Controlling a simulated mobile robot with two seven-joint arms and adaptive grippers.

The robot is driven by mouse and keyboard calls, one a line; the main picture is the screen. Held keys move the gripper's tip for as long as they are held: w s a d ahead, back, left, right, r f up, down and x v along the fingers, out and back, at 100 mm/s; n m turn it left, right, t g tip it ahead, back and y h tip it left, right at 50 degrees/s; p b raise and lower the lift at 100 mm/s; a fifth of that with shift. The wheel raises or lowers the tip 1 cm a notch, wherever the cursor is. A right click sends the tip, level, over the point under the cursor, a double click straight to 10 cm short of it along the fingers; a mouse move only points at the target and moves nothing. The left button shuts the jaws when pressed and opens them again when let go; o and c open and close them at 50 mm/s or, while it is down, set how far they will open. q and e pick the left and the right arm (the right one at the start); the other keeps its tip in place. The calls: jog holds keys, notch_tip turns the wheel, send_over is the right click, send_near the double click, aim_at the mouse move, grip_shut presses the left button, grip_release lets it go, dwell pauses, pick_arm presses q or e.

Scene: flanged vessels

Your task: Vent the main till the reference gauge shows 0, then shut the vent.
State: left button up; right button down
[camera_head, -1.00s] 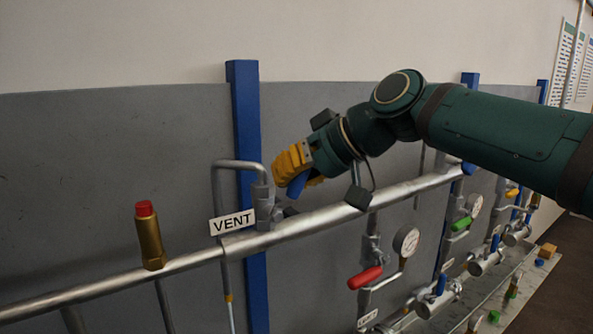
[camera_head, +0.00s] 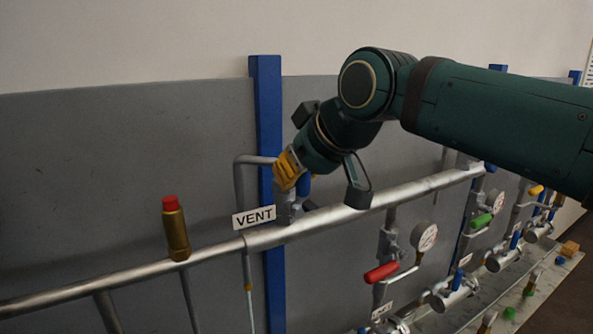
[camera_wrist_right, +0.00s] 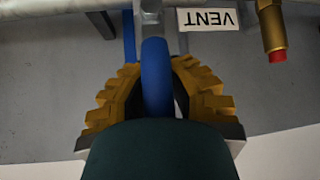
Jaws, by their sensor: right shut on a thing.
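The vent valve (camera_head: 284,209) stands on the silver main pipe (camera_head: 330,214), beside the white VENT label (camera_head: 254,217). Its blue handle (camera_head: 304,184) shows just below my right gripper (camera_head: 290,172). In the right wrist view the yellow fingers of the right gripper (camera_wrist_right: 156,78) are closed around the blue handle (camera_wrist_right: 156,60), one on each side. A round white-faced gauge (camera_head: 424,236) hangs at lower right of the vent; its needle is too small to read, and I cannot tell whether it is the reference gauge. My left gripper is out of view.
A brass fitting with a red cap (camera_head: 176,230) stands on the pipe left of the vent. A red-handled valve (camera_head: 381,272) sits below the pipe, and a green-handled one (camera_head: 480,222) farther right. A blue post (camera_head: 267,110) rises behind the vent.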

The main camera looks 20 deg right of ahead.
jog(key=shift+s+a+f, duration=0.1)
jog(key=c, duration=1.1)
grip_release()
jog(key=shift+s, duration=0.1)
jog(key=o, duration=0.3)
jog(key=shift+s, duration=0.2)
jog(key=shift+w, duration=0.1)
jog(key=shift+w, duration=0.1)
jog(key=v, duration=1.2)
